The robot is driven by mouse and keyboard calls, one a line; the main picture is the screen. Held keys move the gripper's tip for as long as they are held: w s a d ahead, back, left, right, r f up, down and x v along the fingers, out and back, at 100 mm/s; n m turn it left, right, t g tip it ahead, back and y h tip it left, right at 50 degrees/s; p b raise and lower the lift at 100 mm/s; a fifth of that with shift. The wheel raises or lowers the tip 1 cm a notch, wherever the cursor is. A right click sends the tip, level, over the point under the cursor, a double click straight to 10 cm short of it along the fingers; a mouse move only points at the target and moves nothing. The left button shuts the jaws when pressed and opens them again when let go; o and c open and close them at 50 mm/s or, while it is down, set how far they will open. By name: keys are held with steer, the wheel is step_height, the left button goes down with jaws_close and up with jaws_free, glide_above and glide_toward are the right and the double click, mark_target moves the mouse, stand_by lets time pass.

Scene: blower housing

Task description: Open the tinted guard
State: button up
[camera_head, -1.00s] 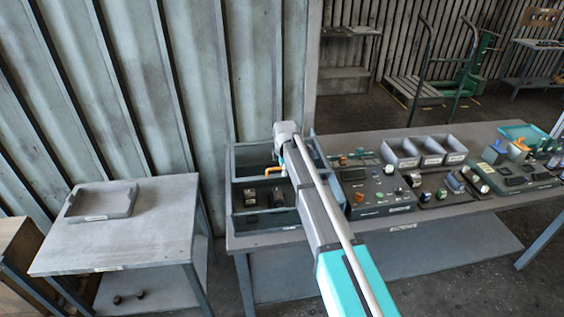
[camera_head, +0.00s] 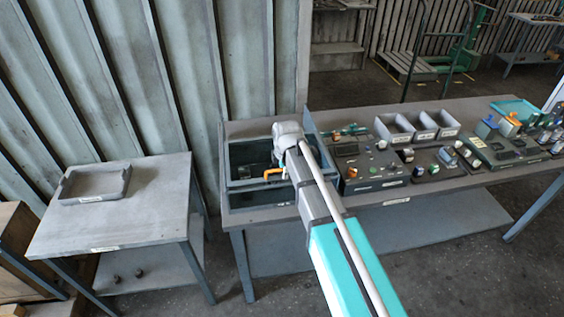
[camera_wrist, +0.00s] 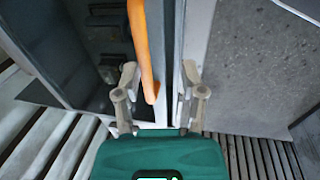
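The tinted guard (camera_head: 257,196) is a dark, see-through panel on the box at the left end of the long bench in the head view. Its orange handle (camera_head: 274,173) shows just left of my gripper, whose fingers are hidden behind my arm there. In the wrist view, the orange handle (camera_wrist: 144,50) runs down between the two fingers of my gripper (camera_wrist: 160,72), closer to the left finger. The fingers are apart, with a visible gap to the handle on the right. The dark guard panel (camera_wrist: 65,45) lies left of the handle, with dark shapes behind it.
Control panels (camera_head: 370,165) and grey bins (camera_head: 420,126) stand right of the box on the bench (camera_head: 380,199). A small table (camera_head: 110,220) with a grey tray (camera_head: 95,183) stands left, across a gap. A ribbed wall (camera_head: 160,80) is close behind.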

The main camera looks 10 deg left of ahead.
steer(key=s+d+r+m+p, duration=0.1)
steer(key=s+r+p, duration=0.1)
steer(key=r+p, duration=0.3)
steer(key=s+d+r+p, duration=0.1)
steer(key=d+r+p, duration=0.1)
steer(key=r+p, duration=0.4)
steer(key=shift+s+d+m, duration=0.3)
steer(key=shift+s+m, duration=0.1)
stand_by(0.9)
stand_by(0.5)
steer(key=s+d+f+m+g+b, duration=0.1)
steer(key=s+d+f+m+b, duration=0.5)
steer(key=d+m, duration=0.4)
steer(key=s+d+f+m+g+b, duration=0.1)
steer(key=s+d+f+m+b, duration=0.6)
steer(key=d, duration=0.5)
step_height(320, 180, down, 2)
steer(key=m+b, duration=0.1)
steer(key=m, duration=0.1)
steer(key=shift+s+d+m+h+b, duration=0.15)
steer(key=shift+s+m+h+b, duration=0.15)
steer(key=shift+m+b, duration=0.1)
steer(key=shift+c, duration=0.3)
